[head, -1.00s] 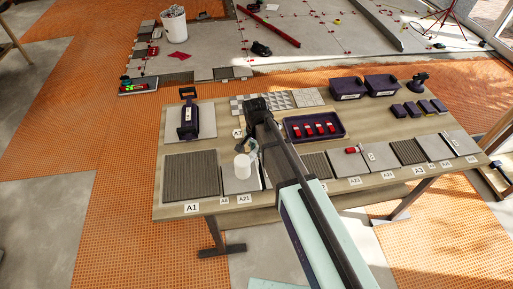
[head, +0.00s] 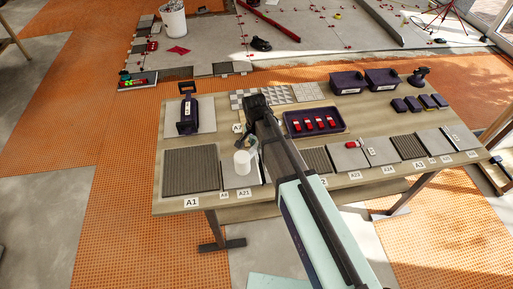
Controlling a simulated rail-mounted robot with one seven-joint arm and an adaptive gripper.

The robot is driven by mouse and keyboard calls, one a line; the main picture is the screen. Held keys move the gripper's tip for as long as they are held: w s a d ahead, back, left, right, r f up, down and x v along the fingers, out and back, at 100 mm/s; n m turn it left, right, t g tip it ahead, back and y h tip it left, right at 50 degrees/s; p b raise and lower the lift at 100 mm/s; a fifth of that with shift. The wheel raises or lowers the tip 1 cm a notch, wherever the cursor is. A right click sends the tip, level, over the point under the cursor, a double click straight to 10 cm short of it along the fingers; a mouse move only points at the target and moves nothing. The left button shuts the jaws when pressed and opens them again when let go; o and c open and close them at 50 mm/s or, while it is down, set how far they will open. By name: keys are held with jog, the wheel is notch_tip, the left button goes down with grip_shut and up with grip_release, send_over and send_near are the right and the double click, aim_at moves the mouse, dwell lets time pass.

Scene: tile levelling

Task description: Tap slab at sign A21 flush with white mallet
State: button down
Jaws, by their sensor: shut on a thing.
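The white mallet (head: 243,162) is held over the front of the workbench by my gripper (head: 251,139), which is shut on it; the handle and fingers are mostly hidden by my arm. The grey slab at sign A21 (head: 240,179) lies under the white mallet head. I cannot tell whether the head touches the slab or hangs just above it. The sign A21 (head: 244,193) is on the bench's front edge, below the slab. The slab's right side is partly hidden by my arm, and its height against its neighbours is too small to judge.
A dark ribbed tile (head: 190,171) lies left of the slab. More tiles (head: 348,157) line the front edge to the right. A purple tray (head: 293,131) with red pieces, purple bins (head: 347,83) and a purple tool (head: 188,115) stand farther back.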

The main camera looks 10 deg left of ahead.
jog(key=shift+r, duration=0.15)
notch_tip(320, 180, down, 7)
jog(key=b, duration=0.4)
jog(key=shift+r, duration=0.1)
jog(key=shift+r+p, duration=0.5)
jog(key=shift+r, duration=0.25)
jog(key=shift+r+p, duration=1.4)
jog(key=shift+r, duration=1.15)
